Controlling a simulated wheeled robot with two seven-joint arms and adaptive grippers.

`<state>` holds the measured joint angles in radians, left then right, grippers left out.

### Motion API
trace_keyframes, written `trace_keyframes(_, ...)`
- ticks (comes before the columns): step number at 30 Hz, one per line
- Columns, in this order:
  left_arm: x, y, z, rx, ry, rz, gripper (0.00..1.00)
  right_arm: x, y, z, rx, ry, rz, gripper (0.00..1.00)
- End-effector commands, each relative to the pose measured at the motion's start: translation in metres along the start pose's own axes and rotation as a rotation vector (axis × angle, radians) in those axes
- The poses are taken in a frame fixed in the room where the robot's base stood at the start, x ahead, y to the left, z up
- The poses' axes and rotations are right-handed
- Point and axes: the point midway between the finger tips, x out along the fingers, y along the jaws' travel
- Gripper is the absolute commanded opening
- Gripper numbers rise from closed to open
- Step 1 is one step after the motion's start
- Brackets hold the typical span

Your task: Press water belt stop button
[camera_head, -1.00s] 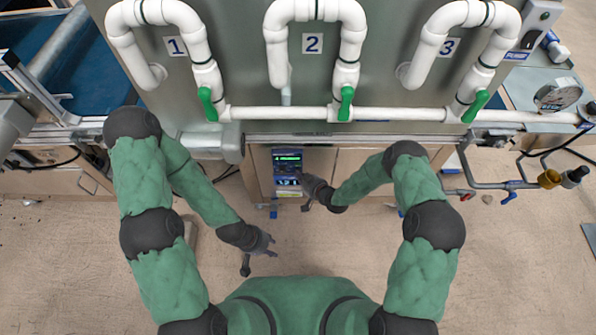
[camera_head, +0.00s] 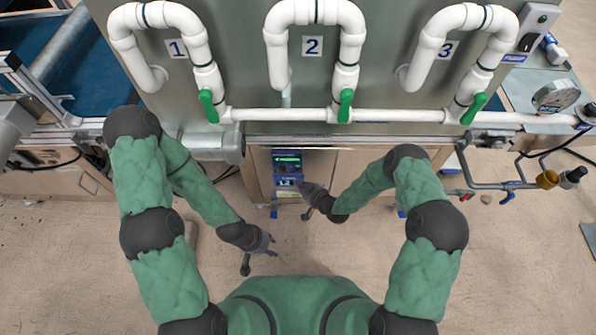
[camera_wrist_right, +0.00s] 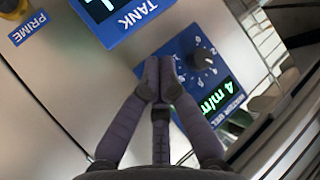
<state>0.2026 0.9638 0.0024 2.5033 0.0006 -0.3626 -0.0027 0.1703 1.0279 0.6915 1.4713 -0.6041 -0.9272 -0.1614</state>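A blue panel labelled for the water belt (camera_wrist_right: 231,82), with a black knob (camera_wrist_right: 202,58) and a green display (camera_wrist_right: 215,102) reading about "4 m/m", fills the middle right of the right wrist view. I cannot make out a stop button; my fingers cover the panel's left part. My right gripper (camera_wrist_right: 161,80) is in front of this panel, with two fingertips close together and the thumb below. In the head view my right gripper (camera_head: 306,200) is at the panel's lower right, thumb apart from the fingers, empty. My left gripper (camera_head: 259,254) is open and empty, low over the floor.
A second blue panel marked TANK (camera_wrist_right: 125,20) adjoins above, and a PRIME label (camera_wrist_right: 28,28) is at upper left. White pipes with green valve handles (camera_head: 346,104) cross above. The floor around my left gripper is free.

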Motion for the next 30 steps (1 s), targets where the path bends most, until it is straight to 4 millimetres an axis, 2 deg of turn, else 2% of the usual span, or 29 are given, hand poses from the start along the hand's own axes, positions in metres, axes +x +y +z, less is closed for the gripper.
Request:
trace_keyframes(11, -0.007, 0.003, 0.000, 0.000, 0.000, 0.000, 0.40, -0.022, -0.015, 0.015, 0.001, 0.000, 0.001, 0.00)
trace_keyframes(30, -0.009, 0.003, 0.000, 0.000, 0.000, 0.000, 0.40, -0.025, -0.015, 0.015, 0.011, -0.014, 0.006, 0.00)
